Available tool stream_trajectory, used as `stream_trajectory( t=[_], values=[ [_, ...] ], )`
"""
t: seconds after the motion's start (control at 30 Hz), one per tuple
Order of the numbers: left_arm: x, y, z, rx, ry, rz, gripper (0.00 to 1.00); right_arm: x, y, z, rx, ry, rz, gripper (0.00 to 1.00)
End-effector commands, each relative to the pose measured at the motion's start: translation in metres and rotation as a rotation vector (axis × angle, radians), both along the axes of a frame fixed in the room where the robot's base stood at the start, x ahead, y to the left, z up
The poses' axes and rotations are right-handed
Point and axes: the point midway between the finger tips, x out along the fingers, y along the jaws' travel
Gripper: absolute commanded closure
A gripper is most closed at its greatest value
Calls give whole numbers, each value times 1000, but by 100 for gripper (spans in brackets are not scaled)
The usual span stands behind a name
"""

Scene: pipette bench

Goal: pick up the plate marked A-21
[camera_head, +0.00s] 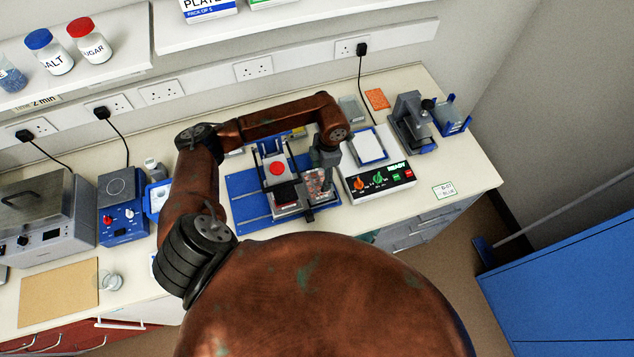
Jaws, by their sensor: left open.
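My left gripper (323,172) points down over the right part of a device on a blue base (243,198) in the middle of the bench. It is open. Just below it is a small pinkish, patterned plate-like piece (317,184); the gripper partly hides it, and I cannot tell whether they touch. I cannot read the mark A-21 on any plate. A dark block (286,193) lies left of that piece, below a red round button (277,168). My right gripper is not in view.
A control box marked READY (380,182) stands close right of the gripper. A blue mixer (122,220) stands left. The bench's right front is mostly clear.

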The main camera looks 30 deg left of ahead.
Motion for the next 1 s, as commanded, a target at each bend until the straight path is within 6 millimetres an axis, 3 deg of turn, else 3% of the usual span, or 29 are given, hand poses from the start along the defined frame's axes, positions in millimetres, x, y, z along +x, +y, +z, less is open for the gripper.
stream_trajectory(
  t=[0.1,0.2,0.5,0.63,1.0],
  values=[
    [-5,4,-14,-1,4,6,28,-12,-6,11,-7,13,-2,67],
    [-6,6,-29,0,3,6,21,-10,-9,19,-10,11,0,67],
    [-6,7,-48,0,0,2,0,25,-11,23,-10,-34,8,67],
    [-5,6,-48,1,-1,1,1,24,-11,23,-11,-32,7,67],
    [-5,6,-47,1,-1,1,27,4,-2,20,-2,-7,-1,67]
  ],
)
